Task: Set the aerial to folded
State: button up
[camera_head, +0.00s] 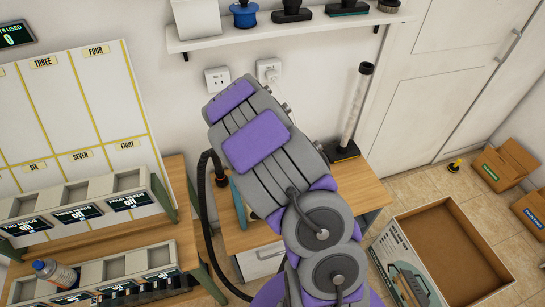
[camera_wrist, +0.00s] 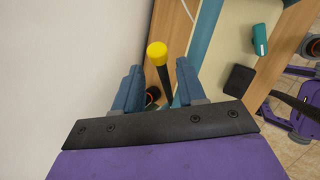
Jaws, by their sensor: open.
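A black rod with a yellow tip (camera_wrist: 157,54), which may be the aerial, shows in the wrist view. It points up the picture between my gripper's two blue fingers (camera_wrist: 158,80). The fingers are open, with a visible gap on each side of the rod; I cannot tell how deep between them it lies. The rod's lower end is partly hidden by the gripper. In the head view my purple and grey arm covers the middle of the bench, and neither the gripper nor this rod can be made out.
A wooden bench (camera_head: 366,192) stands against the wall, with a clear upright tube (camera_head: 357,108) at its right. A black hose (camera_head: 204,225) hangs left of my arm. A rack of bins (camera_head: 90,205) stands left. An open cardboard box (camera_head: 450,250) lies on the floor at right.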

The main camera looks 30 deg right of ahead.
jog(key=shift+b+x, duration=0.4)
jog(key=shift+x, duration=1.55)
grip_shut()
